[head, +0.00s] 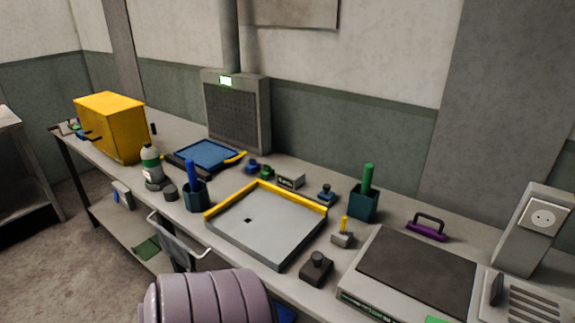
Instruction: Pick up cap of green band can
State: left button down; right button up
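A can with a green band (150,160) stands upright on the left part of the bench, in front of the blue tray. It has a pale top and a pale lower body. A small dark round piece (170,192) sits on the bench just right of the can's foot; I cannot tell whether it is the can's cap. Neither of my grippers is in view.
A yellow box (112,130) stands behind and left of the can. A blue tray (207,154) lies behind it. A teal holder with a blue-handled tool (196,192) stands to its right, before the large yellow-edged tray (265,222). The bench's front edge is close.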

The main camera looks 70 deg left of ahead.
aim_at(171, 193)
jog(key=u, duration=3.1)
